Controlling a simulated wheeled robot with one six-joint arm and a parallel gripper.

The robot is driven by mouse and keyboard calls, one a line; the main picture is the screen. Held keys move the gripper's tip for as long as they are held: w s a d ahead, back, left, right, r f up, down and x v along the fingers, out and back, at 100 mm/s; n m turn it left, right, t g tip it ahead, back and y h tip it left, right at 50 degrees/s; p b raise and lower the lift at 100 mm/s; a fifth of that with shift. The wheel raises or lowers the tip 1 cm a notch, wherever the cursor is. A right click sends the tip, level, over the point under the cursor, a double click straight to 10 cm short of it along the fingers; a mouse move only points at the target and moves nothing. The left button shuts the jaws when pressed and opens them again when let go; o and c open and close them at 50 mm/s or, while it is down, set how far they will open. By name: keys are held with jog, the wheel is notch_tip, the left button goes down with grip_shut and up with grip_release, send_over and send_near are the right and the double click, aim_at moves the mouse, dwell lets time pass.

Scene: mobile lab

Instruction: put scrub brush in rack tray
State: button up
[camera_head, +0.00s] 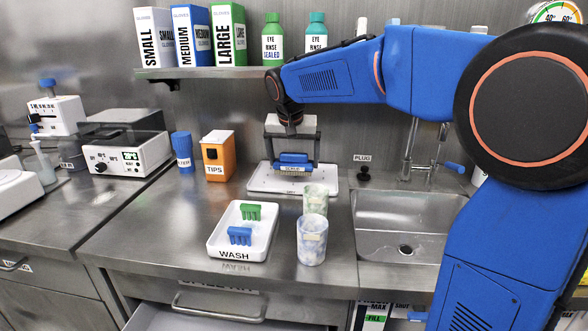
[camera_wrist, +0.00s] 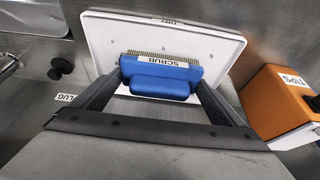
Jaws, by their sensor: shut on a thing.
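The blue scrub brush (camera_head: 293,160), labelled SCRUB, is held between the two fingers of my gripper (camera_head: 292,166). In the wrist view the brush (camera_wrist: 160,78) lies across the gap between the fingertips (camera_wrist: 160,84), with its pale bristles toward the tray. Behind it is a flat white tray (camera_head: 258,184) at the back of the counter, which seems to be the rack tray. In the wrist view this tray (camera_wrist: 215,45) carries a DRY label. The brush is over the tray; I cannot tell whether its bristles touch it.
A white WASH tray (camera_head: 217,245) holding a green and a blue rack stands in front. Two cloudy beakers (camera_head: 312,243) (camera_head: 316,197) stand right of it. The sink (camera_head: 405,235) is at the right. An orange TIPS box (camera_head: 217,160) and blue bottle (camera_head: 183,152) stand left.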

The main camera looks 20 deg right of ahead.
aim_at(294, 163)
notch_tip(294, 163, down, 3)
jog(key=shift+w+d+f, duration=0.1)
jog(key=shift+w, duration=0.05)
jog(key=shift+w+f, duration=0.15)
jog(key=shift+w, duration=0.05)
jog(key=shift+f, duration=0.15)
jog(key=o, duration=0.9)
jog(key=v, duration=1.1)
jog(key=shift+d, duration=0.1)
jog(key=shift+s+r, duration=0.15)
jog(key=shift+r, duration=0.5)
